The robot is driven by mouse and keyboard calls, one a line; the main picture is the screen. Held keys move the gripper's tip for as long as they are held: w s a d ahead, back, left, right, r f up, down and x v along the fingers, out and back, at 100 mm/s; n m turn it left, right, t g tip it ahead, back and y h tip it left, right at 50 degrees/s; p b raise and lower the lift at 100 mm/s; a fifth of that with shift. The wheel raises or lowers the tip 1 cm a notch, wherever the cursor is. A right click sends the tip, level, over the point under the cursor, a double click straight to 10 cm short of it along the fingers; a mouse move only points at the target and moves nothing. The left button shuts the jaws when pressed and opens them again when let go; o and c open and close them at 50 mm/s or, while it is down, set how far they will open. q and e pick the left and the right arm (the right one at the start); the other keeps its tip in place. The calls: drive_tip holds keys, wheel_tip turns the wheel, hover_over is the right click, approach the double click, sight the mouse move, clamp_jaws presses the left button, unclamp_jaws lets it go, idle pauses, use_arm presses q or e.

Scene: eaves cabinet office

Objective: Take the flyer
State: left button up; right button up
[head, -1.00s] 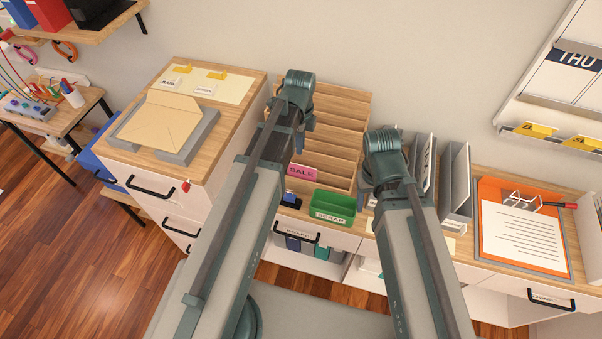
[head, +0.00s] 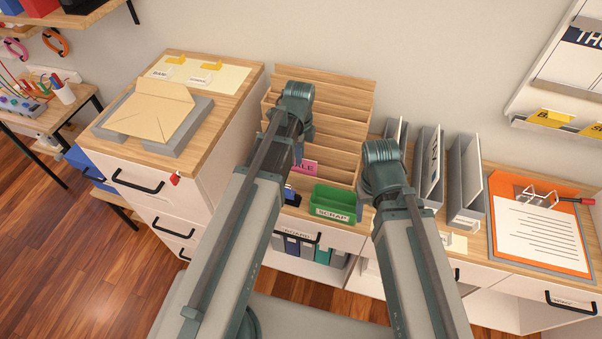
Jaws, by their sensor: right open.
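The flyer (head: 305,168) is a pink sheet with "SALE" on it, in the front part of the stepped wooden sorter (head: 345,101). Only part of it shows, because my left arm covers its left side. My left gripper (head: 299,152) points down just above and left of the flyer. I cannot tell whether it touches the flyer or whether its jaws are open, since its wrist hides them. My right gripper (head: 366,193) is open and low beside the green bin, apart from the flyer, mostly hidden behind its own wrist.
A green "SCRAP" bin (head: 333,202) stands in front of the sorter. Grey upright file holders (head: 464,182) stand to the right, then an orange clipboard (head: 540,230). A taller cabinet with an envelope on a grey tray (head: 178,138) stands to the left.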

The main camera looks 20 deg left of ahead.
use_arm(q)
drive_tip(key=shift+d+f+b, duration=0.15)
drive_tip(key=shift+f+b, duration=2.5)
drive_tip(key=shift+r, duration=0.1)
clamp_jaws()
wheel_tip(320, 180, up, 10)
drive_tip(key=p, duration=1)
drive_tip(key=shift+r, duration=0.1)
